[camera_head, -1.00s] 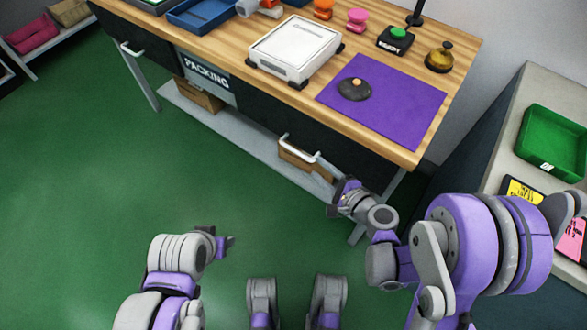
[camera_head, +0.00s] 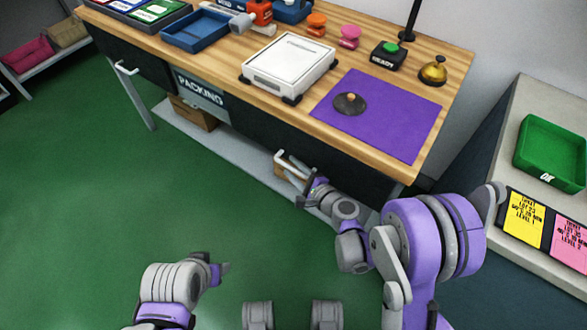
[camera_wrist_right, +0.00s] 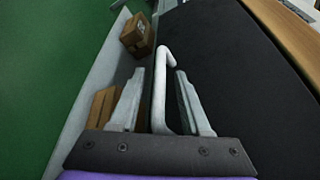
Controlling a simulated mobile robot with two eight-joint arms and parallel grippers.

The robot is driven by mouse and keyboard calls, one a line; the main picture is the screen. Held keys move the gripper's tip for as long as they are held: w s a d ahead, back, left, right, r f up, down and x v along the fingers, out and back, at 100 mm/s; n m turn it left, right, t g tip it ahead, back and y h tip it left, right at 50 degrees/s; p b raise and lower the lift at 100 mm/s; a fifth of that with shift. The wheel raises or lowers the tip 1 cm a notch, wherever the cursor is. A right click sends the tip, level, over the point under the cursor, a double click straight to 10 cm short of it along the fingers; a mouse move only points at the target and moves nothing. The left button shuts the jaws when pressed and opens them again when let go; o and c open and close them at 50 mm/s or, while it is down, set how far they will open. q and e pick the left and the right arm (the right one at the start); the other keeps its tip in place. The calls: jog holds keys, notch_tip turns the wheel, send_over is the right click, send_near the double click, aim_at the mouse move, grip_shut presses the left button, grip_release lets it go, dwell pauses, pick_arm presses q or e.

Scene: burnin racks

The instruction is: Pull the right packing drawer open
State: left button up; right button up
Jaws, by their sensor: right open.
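The right packing drawer has a dark front (camera_head: 335,158) below the wooden bench top, and it looks closed. Its pale bar handle (camera_head: 291,166) stands out from the front. My right gripper (camera_head: 309,192) is at the handle in the head view. In the right wrist view, the handle (camera_wrist_right: 160,85) runs between the two open fingers of my right gripper (camera_wrist_right: 158,100). I cannot tell whether a finger touches it. My left gripper (camera_head: 222,268) is low over the green floor, away from the bench, and its fingers are too small to read.
The bench top holds a white box (camera_head: 290,64), a purple mat (camera_head: 385,118), a bell (camera_head: 433,71) and a blue tray (camera_head: 198,38). A left drawer handle (camera_head: 125,68) shows. Cardboard boxes (camera_wrist_right: 138,35) sit on the shelf below. A side counter (camera_head: 506,160) with a green bin (camera_head: 552,152) stands right.

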jog(key=shift+c, duration=0.3)
grip_shut()
dwell(1.2)
